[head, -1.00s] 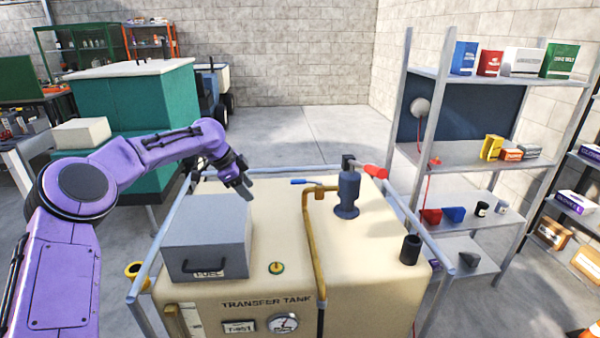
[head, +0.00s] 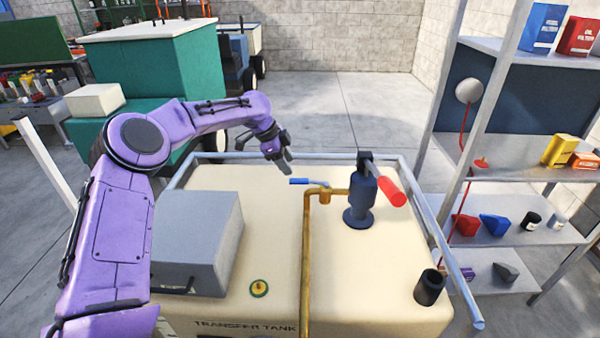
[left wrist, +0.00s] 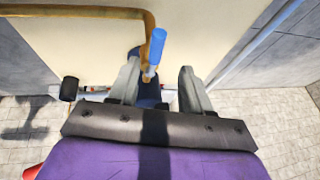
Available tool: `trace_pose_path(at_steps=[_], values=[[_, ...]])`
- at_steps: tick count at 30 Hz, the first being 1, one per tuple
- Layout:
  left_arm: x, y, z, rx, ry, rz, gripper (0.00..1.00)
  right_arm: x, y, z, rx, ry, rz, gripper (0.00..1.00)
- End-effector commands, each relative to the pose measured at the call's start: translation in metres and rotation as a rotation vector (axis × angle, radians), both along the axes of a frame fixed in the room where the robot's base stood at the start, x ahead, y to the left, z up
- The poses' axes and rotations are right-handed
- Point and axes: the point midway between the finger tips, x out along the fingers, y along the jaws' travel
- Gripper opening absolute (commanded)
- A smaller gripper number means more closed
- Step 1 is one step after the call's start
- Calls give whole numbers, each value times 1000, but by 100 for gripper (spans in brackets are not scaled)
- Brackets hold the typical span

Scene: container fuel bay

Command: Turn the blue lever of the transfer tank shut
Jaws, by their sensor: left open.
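The blue lever (head: 309,182) lies at the top end of the yellow pipe (head: 306,240) on the cream transfer tank (head: 270,205). My left gripper (head: 287,168) is open and empty, just left of and behind the lever in the head view, fingers pointing down. In the left wrist view the lever (left wrist: 158,48) shows between and past the two open fingers (left wrist: 160,78), nearer the left one. I cannot tell whether a finger touches it. My right gripper is in neither view.
A dark blue pump (head: 362,200) with a red handle (head: 391,191) stands right of the lever. A grey rail (head: 440,235) edges the tank; shelves stand at right.

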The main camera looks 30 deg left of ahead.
Motion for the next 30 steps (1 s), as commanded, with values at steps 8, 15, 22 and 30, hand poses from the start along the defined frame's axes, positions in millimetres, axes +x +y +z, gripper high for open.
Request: trace_pose_path(at_steps=[8, 15, 22, 30], values=[[26, -13, -57, 4, 11, 2, 48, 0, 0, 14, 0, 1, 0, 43], [32, -15, -71, 3, 9, 3, 48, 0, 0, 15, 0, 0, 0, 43], [31, -15, -70, 2, 9, 3, 26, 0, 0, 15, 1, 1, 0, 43], [31, -16, -71, 2, 10, 4, 0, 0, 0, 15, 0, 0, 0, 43]])
